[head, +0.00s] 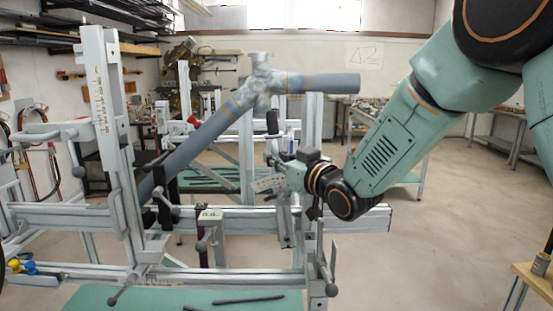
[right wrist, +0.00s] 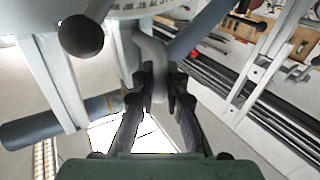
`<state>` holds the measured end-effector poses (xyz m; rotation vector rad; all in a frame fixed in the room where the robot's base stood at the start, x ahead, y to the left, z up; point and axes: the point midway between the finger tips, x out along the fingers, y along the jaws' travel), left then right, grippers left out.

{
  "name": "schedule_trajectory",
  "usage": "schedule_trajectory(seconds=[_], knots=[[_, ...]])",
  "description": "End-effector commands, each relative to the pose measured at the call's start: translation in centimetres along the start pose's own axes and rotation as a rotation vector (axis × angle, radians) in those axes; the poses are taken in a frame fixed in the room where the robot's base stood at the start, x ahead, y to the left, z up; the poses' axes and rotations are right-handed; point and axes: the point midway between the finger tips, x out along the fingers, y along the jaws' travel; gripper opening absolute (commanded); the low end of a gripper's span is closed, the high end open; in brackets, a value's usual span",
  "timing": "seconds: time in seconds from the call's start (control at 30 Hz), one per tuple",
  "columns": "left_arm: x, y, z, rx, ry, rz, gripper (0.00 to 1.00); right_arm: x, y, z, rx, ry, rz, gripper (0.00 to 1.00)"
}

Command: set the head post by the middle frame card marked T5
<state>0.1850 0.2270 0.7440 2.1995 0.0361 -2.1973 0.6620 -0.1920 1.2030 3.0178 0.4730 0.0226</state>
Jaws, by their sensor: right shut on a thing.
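The jig holds a grey-blue tube frame (head: 208,132) with a lugged joint at the top. A tall upright post with a printed scale (head: 101,95) stands at the left. Another upright (head: 313,130) stands right of centre; I cannot tell which one is the head post. My right gripper (head: 272,160) is at the jig's middle, beside a tilted scale plate (head: 268,183). In the right wrist view its fingers (right wrist: 161,88) are shut on a grey bent handle (right wrist: 152,50). A small white card (head: 210,215) sits on the lower rail; its marking is unreadable. My left gripper is out of view.
The jig's long rail (head: 75,217) crosses in front, with clamp levers (head: 327,287) sticking out. A green-topped surface (head: 180,298) lies below with dark rods on it. A wooden bench corner (head: 540,280) is at lower right. Floor at right is open.

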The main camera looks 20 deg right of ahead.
Motion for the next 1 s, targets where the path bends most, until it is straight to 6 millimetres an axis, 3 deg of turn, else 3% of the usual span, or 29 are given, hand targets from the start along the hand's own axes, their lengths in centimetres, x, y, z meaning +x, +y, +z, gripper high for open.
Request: schedule_trajectory(seconds=[0.4,0.8,1.0], knots=[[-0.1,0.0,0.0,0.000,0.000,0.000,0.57,0.1,-0.2,0.0,-0.006,-0.002,-0.002,0.00],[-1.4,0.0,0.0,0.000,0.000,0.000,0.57,2.3,-3.5,0.5,-0.147,-0.098,-0.013,0.00],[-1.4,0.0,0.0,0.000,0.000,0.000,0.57,2.5,-3.9,0.8,-0.161,-0.109,-0.012,0.00]])
